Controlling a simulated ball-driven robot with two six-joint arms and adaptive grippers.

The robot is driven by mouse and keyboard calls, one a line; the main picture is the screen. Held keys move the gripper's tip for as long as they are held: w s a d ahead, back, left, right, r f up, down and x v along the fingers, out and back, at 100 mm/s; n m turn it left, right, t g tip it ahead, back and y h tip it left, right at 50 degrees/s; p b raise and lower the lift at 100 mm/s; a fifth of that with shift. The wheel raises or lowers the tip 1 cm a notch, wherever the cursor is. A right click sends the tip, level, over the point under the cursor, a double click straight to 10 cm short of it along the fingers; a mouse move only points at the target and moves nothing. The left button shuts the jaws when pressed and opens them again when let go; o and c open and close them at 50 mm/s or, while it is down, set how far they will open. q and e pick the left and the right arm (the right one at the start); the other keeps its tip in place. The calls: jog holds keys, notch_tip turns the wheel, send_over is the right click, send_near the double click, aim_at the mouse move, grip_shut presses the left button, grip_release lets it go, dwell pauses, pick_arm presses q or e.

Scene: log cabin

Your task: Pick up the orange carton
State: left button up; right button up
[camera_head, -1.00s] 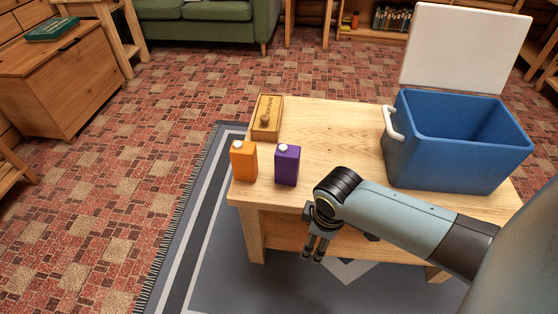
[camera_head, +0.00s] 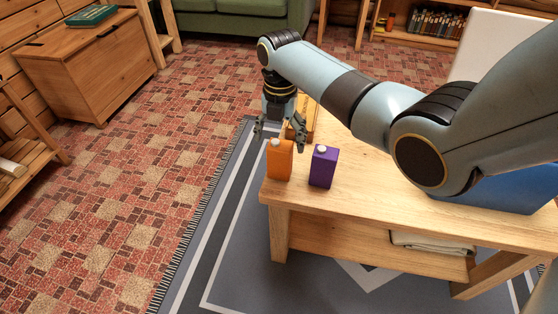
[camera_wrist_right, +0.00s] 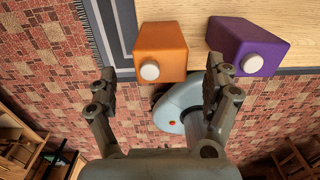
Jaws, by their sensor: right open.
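The orange carton (camera_head: 279,160) with a white cap stands upright at the left front corner of the wooden table. It also shows in the right wrist view (camera_wrist_right: 160,48), between and just beyond the fingertips. My right gripper (camera_head: 281,135) is open above and behind the carton, pointing down. In the right wrist view, its fingers (camera_wrist_right: 160,82) are spread on either side of the carton's cap, with nothing between them held. My left gripper is in neither view.
A purple carton (camera_head: 323,166) stands upright just right of the orange one. A wooden box (camera_head: 311,115) lies behind, partly hidden by my gripper. A blue cooler (camera_head: 500,190) is mostly hidden behind my right arm. A folded cloth (camera_head: 432,243) lies on the lower shelf.

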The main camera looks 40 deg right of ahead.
aim_at(280, 155)
jog(key=shift+f, duration=0.8)
notch_tip(280, 155, down, 5)
jog(key=shift+s+f+b, duration=0.1)
jog(key=shift+s+b, duration=0.05)
jog(key=shift+b, duration=1.1)
jog(key=c, duration=1.4)
jog(key=shift+r, duration=0.3)
